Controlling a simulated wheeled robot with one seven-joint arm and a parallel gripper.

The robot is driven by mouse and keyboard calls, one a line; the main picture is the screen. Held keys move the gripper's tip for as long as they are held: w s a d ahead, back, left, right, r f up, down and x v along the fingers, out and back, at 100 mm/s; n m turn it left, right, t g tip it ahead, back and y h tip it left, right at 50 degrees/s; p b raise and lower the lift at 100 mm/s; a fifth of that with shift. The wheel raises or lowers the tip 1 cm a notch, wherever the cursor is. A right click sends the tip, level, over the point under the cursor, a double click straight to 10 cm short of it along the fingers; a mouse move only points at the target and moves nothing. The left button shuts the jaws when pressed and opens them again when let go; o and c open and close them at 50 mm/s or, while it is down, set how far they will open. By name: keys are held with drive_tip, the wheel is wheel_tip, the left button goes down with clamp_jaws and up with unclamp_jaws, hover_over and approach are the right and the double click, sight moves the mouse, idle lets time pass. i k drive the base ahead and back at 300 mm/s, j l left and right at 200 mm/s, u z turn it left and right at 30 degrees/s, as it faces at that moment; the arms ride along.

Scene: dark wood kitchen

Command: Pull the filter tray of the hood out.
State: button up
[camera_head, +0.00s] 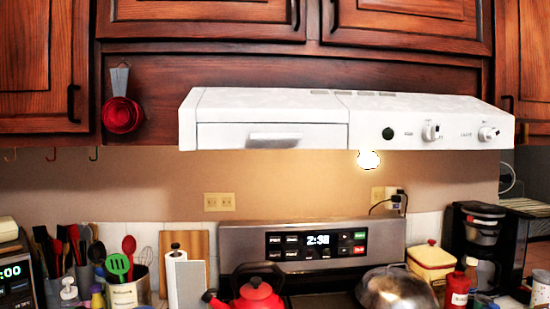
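The white hood (360,104) hangs under the dark wood cabinets, across the middle and right of the picture. Its filter tray (225,136) is the panel on the left part of the front, and it sits flush with the hood's front. A grey handle (275,137) sticks out from the tray's front. My gripper is not in view.
A lit lamp (368,160) shows below the hood. Below stand the stove (312,243), a red kettle (257,295), a metal dome (395,290), utensils in holders (125,290) and a coffee maker (483,240). Red measuring cups (122,115) hang left of the hood. The space before the tray looks clear.

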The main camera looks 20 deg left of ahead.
sight(235, 136)
drive_tip(key=u, duration=1.2)
